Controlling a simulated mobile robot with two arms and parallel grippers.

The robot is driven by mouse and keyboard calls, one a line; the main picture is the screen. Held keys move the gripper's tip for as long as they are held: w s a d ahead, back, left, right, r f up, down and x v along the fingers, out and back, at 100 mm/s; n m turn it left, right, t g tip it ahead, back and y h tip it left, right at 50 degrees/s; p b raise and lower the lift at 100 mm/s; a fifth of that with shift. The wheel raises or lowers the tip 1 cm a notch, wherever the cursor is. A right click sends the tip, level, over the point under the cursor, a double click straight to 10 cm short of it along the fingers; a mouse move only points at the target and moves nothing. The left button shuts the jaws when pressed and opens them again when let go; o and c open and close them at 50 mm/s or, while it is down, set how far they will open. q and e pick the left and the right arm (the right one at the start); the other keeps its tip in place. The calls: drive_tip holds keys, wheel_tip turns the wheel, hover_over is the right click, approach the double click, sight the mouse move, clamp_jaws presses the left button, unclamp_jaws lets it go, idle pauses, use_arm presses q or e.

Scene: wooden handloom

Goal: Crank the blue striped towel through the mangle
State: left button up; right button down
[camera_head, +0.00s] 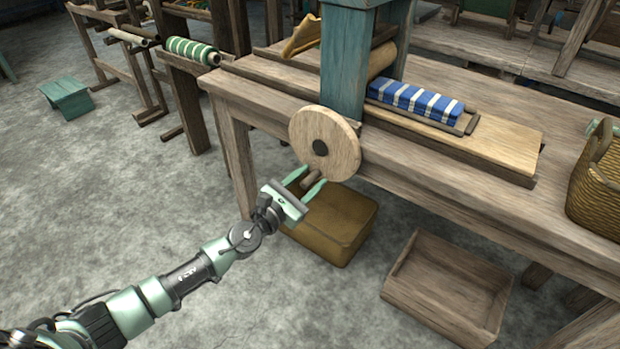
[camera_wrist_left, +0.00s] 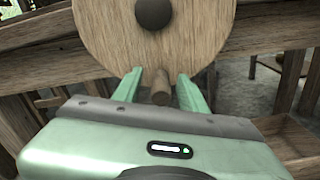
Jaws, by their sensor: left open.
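The mangle's round wooden crank wheel (camera_head: 335,132) stands on the near side of the blue-green mangle post (camera_head: 343,68). A short wooden handle peg (camera_head: 311,180) sticks out low on the wheel. My left gripper (camera_head: 305,186) is open, with its two green fingers on either side of the peg. In the left wrist view the peg (camera_wrist_left: 160,92) lies between the fingertips, below the wheel's dark hub; I cannot tell whether they touch it. The blue and white striped towel (camera_head: 414,100) lies folded on the wooden board, right of the rollers. My right gripper is out of view.
A tan box (camera_head: 345,222) and an open wooden crate (camera_head: 450,285) stand on the floor below the table. A wicker basket (camera_head: 597,190) sits at the table's right end. A green striped roll (camera_head: 192,50) lies at the left. The floor at lower left is clear.

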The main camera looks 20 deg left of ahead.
use_arm(q)
drive_tip(key=v, duration=0.6)
drive_tip(key=shift+s+a+f, duration=0.1)
drive_tip(key=shift+s, duration=0.2)
drive_tip(key=shift+s+a, duration=0.15)
drive_tip(key=shift+s, duration=0.25)
